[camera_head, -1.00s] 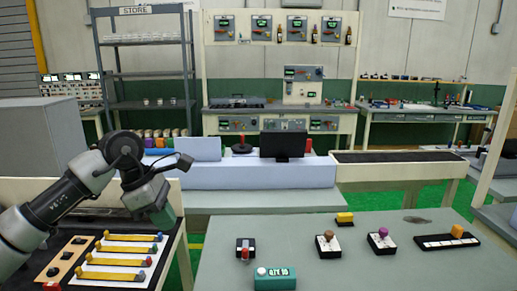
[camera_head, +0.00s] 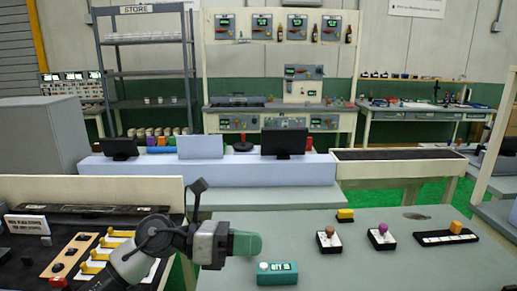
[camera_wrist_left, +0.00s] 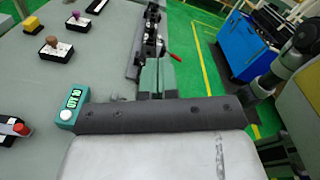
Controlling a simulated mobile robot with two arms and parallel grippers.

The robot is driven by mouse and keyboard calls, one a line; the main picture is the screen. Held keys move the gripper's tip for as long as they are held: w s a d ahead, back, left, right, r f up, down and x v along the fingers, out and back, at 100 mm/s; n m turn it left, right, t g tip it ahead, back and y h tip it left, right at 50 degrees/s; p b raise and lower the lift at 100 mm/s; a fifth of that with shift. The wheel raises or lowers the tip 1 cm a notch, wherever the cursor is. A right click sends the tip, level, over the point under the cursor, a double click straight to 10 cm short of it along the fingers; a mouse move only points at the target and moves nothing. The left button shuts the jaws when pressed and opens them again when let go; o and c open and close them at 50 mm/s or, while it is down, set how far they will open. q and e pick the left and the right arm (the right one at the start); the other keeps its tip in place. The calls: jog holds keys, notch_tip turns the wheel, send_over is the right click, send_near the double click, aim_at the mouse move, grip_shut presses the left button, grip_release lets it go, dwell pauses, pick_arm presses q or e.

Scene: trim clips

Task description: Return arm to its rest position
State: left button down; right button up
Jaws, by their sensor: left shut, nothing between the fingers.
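My left gripper (camera_head: 250,243) is shut and empty, with teal-green fingertips. In the head view it is low over the left part of the grey table (camera_head: 350,262), pointing right, its arm coming in from the bottom left. The gripper (camera_wrist_left: 157,76) also shows in the left wrist view, beyond the dark wrist edge. The teal counter box (camera_head: 277,273) is just below and right of the fingertips in the head view. The small device with a red part (camera_wrist_left: 15,127) shows in the wrist view but is hidden behind my gripper in the head view. My right gripper is not in view.
A dark bench with yellow clips (camera_head: 118,233) lies left, partly behind my arm. Small black stands with a brown knob (camera_head: 329,233) and a purple knob (camera_head: 383,229), a yellow block (camera_head: 345,215) and a black strip (camera_head: 445,238) stand on the table. Its front right is clear.

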pick_arm(q)
jog(key=a+f+m+t+y, duration=0.35)
jog(key=m+t, duration=0.25)
jog(key=m, duration=0.6)
jog(key=a+f+m+t+y, duration=0.4)
jog(key=m+t, duration=0.3)
jog(key=m, duration=0.5)
jog(key=a+f+m+t+y, duration=0.2)
jog(key=a+m+t+y, duration=0.3)
jog(key=m, duration=0.7)
jog(key=s+a+f+n+g+y, duration=0.4)
jog(key=s+f+n, duration=0.2)
jog(key=f, duration=0.3)
jog(key=s+a+f+n+g, duration=0.1)
jog(key=s+f+n+g, duration=0.3)
jog(key=s, duration=0.6)
jog(key=s+a+f+n+g, duration=0.1)
jog(key=s+a+f+g, duration=0.1)
jog(key=s+f+g, duration=0.65)
notch_tip(320, 180, down, 23)
jog(key=b, duration=0.2)
jog(key=s+a+f, duration=0.2)
jog(key=s+f, duration=1.6)
jog(key=f, duration=0.2)
jog(key=shift+a+f+g+b, duration=0.25)
jog(key=shift+g+b, duration=0.1)
jog(key=shift+b, duration=0.1)
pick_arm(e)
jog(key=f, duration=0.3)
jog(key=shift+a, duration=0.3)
